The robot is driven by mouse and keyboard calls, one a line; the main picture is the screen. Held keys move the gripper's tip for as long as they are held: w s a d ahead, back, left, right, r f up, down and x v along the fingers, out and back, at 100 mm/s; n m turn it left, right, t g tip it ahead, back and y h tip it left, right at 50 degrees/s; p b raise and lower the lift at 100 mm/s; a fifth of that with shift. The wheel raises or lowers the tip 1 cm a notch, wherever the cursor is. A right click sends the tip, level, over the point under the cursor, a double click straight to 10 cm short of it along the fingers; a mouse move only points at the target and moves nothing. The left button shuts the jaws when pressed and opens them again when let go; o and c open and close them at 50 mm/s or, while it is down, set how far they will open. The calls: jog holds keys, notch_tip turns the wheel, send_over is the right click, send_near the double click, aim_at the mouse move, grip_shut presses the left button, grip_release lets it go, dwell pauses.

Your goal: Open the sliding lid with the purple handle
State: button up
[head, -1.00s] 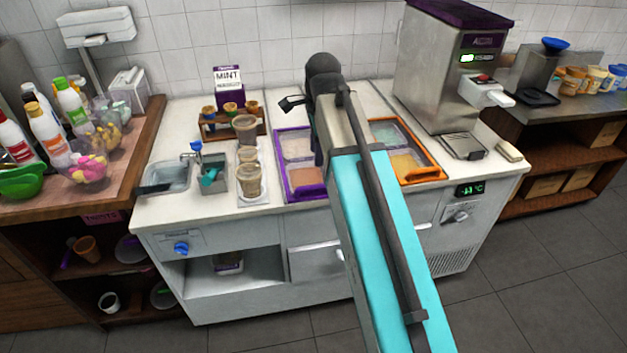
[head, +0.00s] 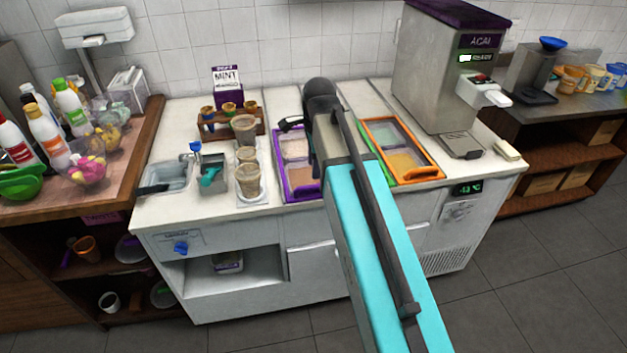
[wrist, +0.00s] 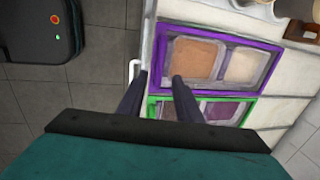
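The purple-framed sliding lid (head: 279,176) is set in the counter top left of my arm in the head view, with clear panels over a tan and a pale topping. In the wrist view its purple frame (wrist: 240,38) fills the upper middle, and the lid looks closed. I cannot tell any contact. In the head view my arm hides the fingertips.
A green-framed lid (wrist: 245,110) lies beside the purple one, and an orange-framed lid (head: 419,177) is further right. Several cups (head: 249,180) stand just left of the purple frame. A white drawer handle (wrist: 132,72) sits on the counter front. The acai machine (head: 440,75) stands at right.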

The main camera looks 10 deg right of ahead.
aim_at(314, 185)
jog(key=shift+w+f+p, duration=0.25)
jog(key=shift+f+p, duration=0.05)
jog(key=shift+f, duration=1.1)
jog(key=shift+w+f+p, duration=0.25)
jog(key=shift+w+f, duration=0.05)
jog(key=shift+f, duration=1.05)
jog(key=shift+w+f+p, duration=0.25)
jog(key=shift+f+p, duration=0.05)
jog(key=shift+f, duration=1.1)
grip_shut()
jog(key=shift+d, duration=0.1)
